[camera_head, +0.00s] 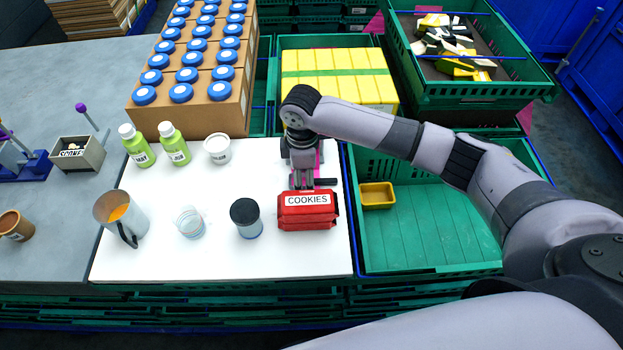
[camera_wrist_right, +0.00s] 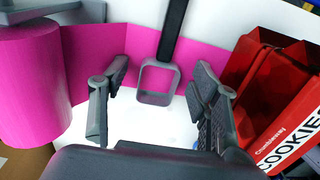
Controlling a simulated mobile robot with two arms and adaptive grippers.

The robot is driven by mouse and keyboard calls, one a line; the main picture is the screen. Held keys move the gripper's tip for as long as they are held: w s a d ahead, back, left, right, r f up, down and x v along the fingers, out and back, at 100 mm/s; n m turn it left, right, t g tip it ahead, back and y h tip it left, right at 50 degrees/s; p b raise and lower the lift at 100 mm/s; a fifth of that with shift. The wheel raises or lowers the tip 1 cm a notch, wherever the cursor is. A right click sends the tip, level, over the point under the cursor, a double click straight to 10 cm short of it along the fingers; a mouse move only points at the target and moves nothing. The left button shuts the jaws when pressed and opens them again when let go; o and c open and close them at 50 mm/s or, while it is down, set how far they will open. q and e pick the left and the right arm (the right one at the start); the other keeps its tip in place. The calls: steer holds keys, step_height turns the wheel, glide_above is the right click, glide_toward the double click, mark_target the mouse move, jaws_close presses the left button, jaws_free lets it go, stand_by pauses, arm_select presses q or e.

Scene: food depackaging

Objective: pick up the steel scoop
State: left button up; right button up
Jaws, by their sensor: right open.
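My right gripper (camera_head: 303,180) points down over the back right of the white board (camera_head: 200,262), just behind the red COOKIES pack (camera_head: 308,210). In the right wrist view its two fingers (camera_wrist_right: 161,78) are apart. A dark grey rectangular loop on a black bar (camera_wrist_right: 172,30) shows between them, in front of pink material (camera_wrist_right: 90,62). I cannot tell whether this is part of the steel scoop, and no scoop shows clearly. The COOKIES pack (camera_wrist_right: 280,100) is close to the right finger. My left gripper is not in view.
A steel jug (camera_head: 112,207), a clear jar (camera_head: 190,222), a dark-lidded jar (camera_head: 246,218), a white tub (camera_head: 217,149) and two green bottles (camera_head: 174,146) stand on the board. A green crate (camera_head: 430,235) on the right holds a yellow tray (camera_head: 377,195).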

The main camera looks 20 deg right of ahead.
steer(key=shift+c, duration=0.3)
steer(key=c, duration=1.2)
